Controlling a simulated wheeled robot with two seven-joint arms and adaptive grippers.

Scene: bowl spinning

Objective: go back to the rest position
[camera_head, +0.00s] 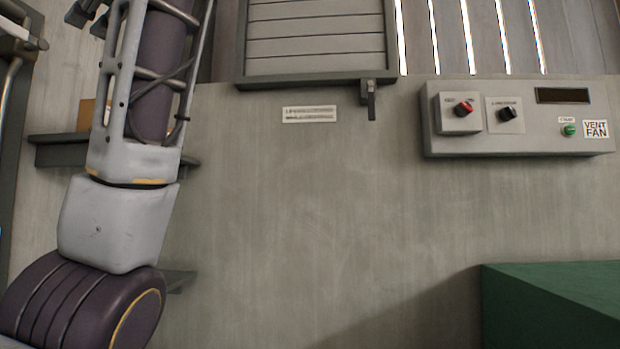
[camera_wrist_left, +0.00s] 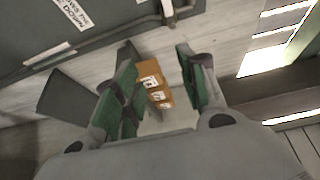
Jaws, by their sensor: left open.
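My left arm (camera_head: 125,215) rises along the left side of the head view, in front of a pale wall. Its gripper cannot be made out clearly there. In the left wrist view, my left gripper (camera_wrist_left: 155,58) is open, with its green-padded fingers spread apart. Nothing is held between the pads. Small orange-brown boxes with white labels (camera_wrist_left: 152,83) show beyond the fingers, in the gap between them. My right gripper is in neither view.
A control panel (camera_head: 540,145) marked VENT FAN, with red and black knobs and a green button, is on the wall at right. A closed slatted shutter (camera_head: 315,45) has a latch (camera_head: 370,95). A dark shelf (camera_head: 60,150) lies behind my arm. A green block (camera_head: 560,300) fills the lower right.

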